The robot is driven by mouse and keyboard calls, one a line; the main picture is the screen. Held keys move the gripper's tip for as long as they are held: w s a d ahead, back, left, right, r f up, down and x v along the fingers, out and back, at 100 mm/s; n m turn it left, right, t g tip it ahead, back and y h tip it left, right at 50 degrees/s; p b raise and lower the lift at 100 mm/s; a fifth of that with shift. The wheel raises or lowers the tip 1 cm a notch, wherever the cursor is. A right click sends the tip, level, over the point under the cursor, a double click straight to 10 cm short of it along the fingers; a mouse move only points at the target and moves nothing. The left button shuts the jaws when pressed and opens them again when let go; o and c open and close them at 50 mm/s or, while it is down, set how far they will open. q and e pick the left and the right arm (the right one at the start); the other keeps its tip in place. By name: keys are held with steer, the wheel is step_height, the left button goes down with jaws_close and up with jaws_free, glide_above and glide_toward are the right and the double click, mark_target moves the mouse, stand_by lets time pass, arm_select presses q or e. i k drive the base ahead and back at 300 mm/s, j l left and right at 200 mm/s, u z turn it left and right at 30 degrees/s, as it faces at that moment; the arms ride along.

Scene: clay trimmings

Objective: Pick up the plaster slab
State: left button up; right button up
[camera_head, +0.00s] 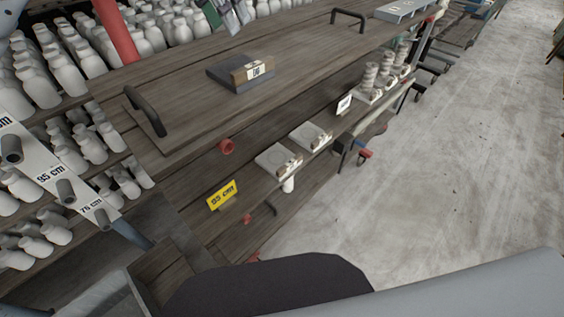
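Two pale square slabs, which look like plaster, lie on the lower shelf: a nearer slab (272,157) and a farther slab (309,133). Each has a small block at its right edge. A dark grey flat slab (224,73) lies on the upper wooden board with a labelled wooden block (252,70) on its far right side. I cannot tell for sure which is the plaster slab. What looks like my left gripper (229,15) is at the top edge, beyond the dark slab and apart from it. It is cut off, so its opening is unclear. My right gripper is not in view.
The upper board (170,88) has black handles (143,110) at its near left and far ends. Rows of white bottles (40,85) fill racks at left. Stacked pieces (368,77) stand farther along the lower shelf. The concrete floor (450,160) at right is clear.

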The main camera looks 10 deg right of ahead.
mark_target(277, 161)
steer(key=k, duration=1.5)
